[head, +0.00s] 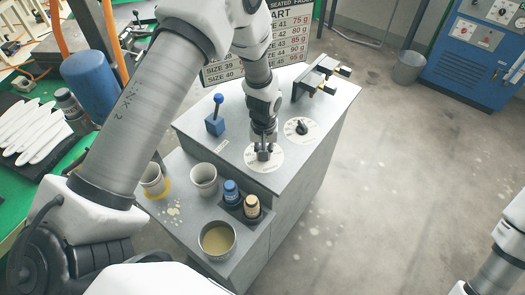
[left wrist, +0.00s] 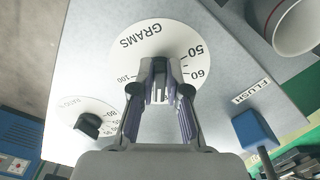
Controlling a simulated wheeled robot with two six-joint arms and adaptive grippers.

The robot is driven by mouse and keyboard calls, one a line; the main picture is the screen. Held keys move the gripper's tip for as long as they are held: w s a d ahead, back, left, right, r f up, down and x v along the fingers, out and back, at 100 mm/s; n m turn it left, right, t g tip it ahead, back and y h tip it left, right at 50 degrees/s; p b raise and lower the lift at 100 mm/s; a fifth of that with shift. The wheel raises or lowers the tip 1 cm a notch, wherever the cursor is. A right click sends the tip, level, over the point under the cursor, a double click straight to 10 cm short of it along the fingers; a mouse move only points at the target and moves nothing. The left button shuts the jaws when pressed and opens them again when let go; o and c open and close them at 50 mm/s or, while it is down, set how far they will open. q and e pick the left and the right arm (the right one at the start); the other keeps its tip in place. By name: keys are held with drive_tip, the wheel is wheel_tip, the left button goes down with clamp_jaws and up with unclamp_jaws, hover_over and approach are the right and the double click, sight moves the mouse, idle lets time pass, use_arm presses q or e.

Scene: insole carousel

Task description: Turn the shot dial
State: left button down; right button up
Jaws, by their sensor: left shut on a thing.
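The shot dial is a round white face marked GRAMS (head: 268,168) on the grey console top; it also shows in the left wrist view (left wrist: 124,52), with 50, 60 and 100 readable. My left gripper (head: 263,150) points down onto the middle of this dial. In the left wrist view my left gripper (left wrist: 160,72) is shut on the dial's knob, which is mostly hidden between the fingers. My right gripper is out of view; only part of the right arm shows at the lower right of the head view.
A second dial with a black knob (head: 302,127) is beside it. A blue flush lever (head: 215,124) stands to the left. Cups (head: 204,178), a blue-capped bottle (head: 231,190) and a pot (head: 217,239) stand on the lower shelf. A black bracket (head: 316,78) is at the back.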

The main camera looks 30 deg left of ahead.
use_arm(q)
drive_tip(key=shift+w+n, duration=0.1)
drive_tip(key=shift+n, duration=0.4)
drive_tip(key=c, duration=1.2)
unclamp_jaws()
drive_tip(key=shift+o, duration=0.2)
drive_tip(key=shift+w+f, duration=0.1)
drive_tip(key=shift+w, duration=0.05)
wheel_tip(320, 180, up, 12)
